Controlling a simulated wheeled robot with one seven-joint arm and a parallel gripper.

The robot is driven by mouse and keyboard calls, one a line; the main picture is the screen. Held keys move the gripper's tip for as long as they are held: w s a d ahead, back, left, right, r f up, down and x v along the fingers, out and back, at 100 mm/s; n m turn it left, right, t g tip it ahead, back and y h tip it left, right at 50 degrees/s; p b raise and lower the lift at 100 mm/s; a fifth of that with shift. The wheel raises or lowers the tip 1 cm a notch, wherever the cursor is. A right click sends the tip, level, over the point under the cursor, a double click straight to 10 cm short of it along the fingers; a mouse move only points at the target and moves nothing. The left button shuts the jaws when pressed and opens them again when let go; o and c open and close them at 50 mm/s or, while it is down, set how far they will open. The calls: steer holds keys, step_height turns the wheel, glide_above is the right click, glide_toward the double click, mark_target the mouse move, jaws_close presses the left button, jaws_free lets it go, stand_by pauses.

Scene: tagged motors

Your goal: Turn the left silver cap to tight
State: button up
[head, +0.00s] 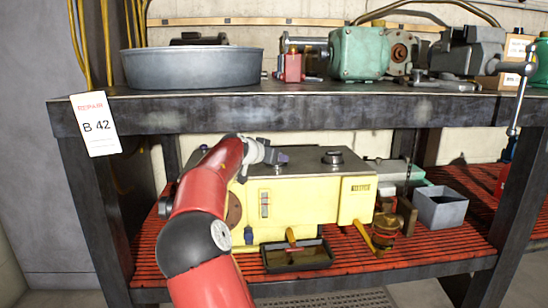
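A yellow motor housing (300,208) with a dark grey top stands on the lower shelf. My red arm reaches up over its left part, and my gripper (279,157) is at the top of the housing, left of centre. The fingers are small and dark here, so I cannot tell whether they are open or shut.
The upper bench (300,112) spans above the housing and holds a grey basin (192,68) and a green motor (359,53). A black drip tray (297,256) lies in front of the housing. A grey open box (440,207) stands at right on the red slatted shelf.

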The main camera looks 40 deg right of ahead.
steer(key=shift+f, duration=0.15)
steer(key=o, duration=1)
steer(key=shift+c, duration=0.2)
steer(key=shift+a, duration=0.1)
steer(key=shift+a+r, duration=0.2)
steer(key=shift+a, duration=0.1)
steer(key=v, duration=0.5)
steer(key=shift+f, duration=0.15)
steer(key=s+a, duration=0.4)
steer(key=a, duration=0.6)
steer(key=shift+a, duration=0.25)
